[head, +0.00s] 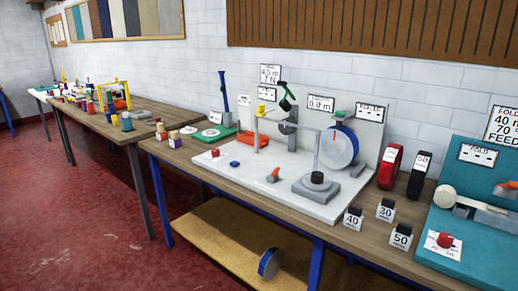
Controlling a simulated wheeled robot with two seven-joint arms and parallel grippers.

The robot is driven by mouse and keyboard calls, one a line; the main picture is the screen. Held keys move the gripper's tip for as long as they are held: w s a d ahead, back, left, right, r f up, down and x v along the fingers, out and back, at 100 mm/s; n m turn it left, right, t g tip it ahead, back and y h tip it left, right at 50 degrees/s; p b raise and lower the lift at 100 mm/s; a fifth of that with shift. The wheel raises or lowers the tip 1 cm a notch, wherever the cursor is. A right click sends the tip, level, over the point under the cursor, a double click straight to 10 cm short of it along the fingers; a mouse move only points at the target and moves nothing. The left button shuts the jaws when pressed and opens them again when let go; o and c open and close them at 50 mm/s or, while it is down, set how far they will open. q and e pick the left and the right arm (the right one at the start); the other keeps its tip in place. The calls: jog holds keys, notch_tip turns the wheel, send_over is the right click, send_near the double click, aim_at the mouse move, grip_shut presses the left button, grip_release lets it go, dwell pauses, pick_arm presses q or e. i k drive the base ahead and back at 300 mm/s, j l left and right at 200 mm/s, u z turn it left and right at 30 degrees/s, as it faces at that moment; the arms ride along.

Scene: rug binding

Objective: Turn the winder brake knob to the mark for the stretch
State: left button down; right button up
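A white bench machine (225,175) stands on the middle table, with a blue-rimmed wheel (338,146) upright at its right. An orange-red knob or lever (273,175) sits on the white base, left of the wheel. A small red knob (215,153) and a blue one (234,163) are also on the base. Another red knob (445,240) sits on a white dial plate on the teal machine (470,262) at the right. Which knob is the winder brake is not clear, and any marks are too small to read. Neither of my grippers is in view.
Red floor lies open at left.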

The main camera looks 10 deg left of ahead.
aim_at(215, 153)
jog(key=i+j+u, duration=0.15)
jog(key=i, duration=0.7)
jog(key=i+j+u, duration=0.1)
jog(key=i, duration=0.75)
jog(key=j, duration=0.1)
